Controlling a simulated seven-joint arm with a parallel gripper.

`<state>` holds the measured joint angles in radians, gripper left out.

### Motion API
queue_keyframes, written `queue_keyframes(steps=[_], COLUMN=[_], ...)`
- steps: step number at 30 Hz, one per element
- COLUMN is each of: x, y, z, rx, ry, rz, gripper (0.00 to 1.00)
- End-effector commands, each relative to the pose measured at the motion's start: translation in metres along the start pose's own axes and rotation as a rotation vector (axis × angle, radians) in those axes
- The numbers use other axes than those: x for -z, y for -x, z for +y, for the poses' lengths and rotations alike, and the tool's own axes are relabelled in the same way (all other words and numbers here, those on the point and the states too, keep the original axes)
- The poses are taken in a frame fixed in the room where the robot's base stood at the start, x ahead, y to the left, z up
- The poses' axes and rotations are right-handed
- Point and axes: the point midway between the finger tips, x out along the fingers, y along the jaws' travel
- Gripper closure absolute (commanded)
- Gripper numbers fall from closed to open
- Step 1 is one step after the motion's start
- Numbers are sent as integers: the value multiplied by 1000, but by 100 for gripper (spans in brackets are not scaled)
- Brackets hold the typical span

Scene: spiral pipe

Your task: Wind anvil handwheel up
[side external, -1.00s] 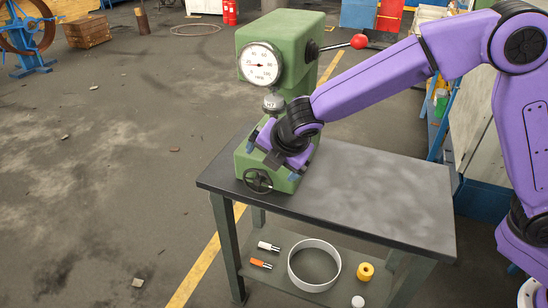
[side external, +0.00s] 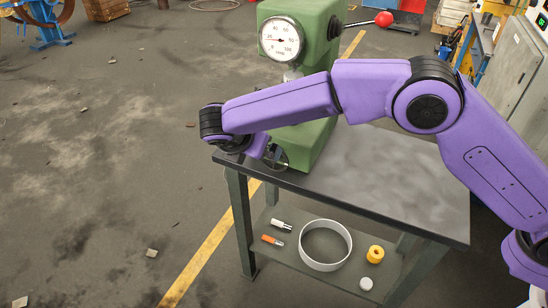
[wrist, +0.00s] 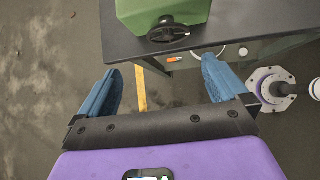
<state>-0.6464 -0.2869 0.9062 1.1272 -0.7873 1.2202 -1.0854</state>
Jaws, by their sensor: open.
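The dark handwheel (side external: 275,157) is on the low front of the green tester (side external: 318,148); my gripper partly covers it in the side view. It shows whole in the wrist view (wrist: 168,36), with a small knob on its right, ahead of the fingers. My gripper (wrist: 160,66) is open, its two blue fingers spread wide with nothing between them. The wheel lies beyond the fingertips, between their lines, and looks apart from them. The anvil is hidden behind my arm in the side view.
The tester stands on a dark table (side external: 390,190). A dial (side external: 281,40) and a red-knobbed lever (side external: 383,19) are above. The lower shelf holds a white ring (side external: 325,246), a yellow spool (side external: 375,254) and small tools. Floor left of the table is mostly clear.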

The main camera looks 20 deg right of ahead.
Motion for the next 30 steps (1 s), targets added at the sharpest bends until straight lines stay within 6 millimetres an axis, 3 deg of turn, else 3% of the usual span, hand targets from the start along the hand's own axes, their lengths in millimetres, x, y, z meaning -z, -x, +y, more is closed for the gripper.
queue_keyframes(steps=[5,13,30], x=[17,18,11], y=[5,-5,-107], z=[3,1,-10], rx=[80,108,106], ry=[42,53,52], rz=[-54,-68,-66], gripper=[0,0,0])
